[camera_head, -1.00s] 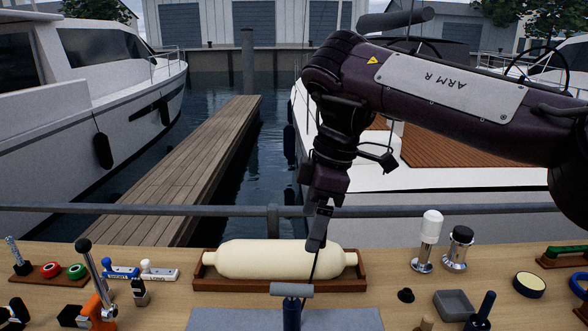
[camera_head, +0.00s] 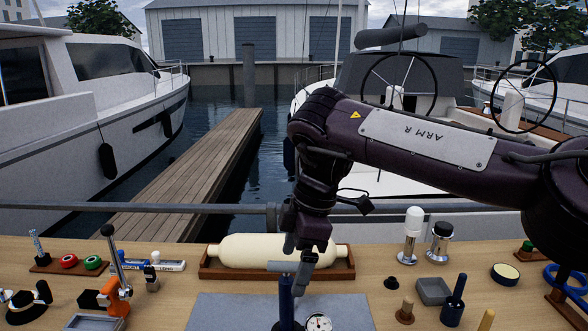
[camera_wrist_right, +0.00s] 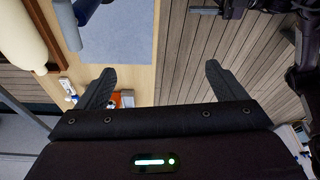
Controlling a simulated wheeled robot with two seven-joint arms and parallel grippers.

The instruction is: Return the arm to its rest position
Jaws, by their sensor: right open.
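My right arm (camera_head: 420,140) reaches in from the right in the head view. Its gripper (camera_head: 298,262) points down over the workbench, in front of the cream cylinder's middle. The right wrist view shows the right gripper (camera_wrist_right: 158,82) with its two black fingers wide apart and nothing between them. Part of the cream cylinder (camera_wrist_right: 18,35) shows at that view's upper left. My left arm and gripper are in neither view.
The cream cylinder (camera_head: 235,248) lies in a wooden cradle (camera_head: 215,274). A blue post with a grey crossbar (camera_head: 285,300) stands close to the gripper, by a grey mat (camera_head: 230,310). Small tools stand at both sides. A railing (camera_head: 150,207) runs behind the bench.

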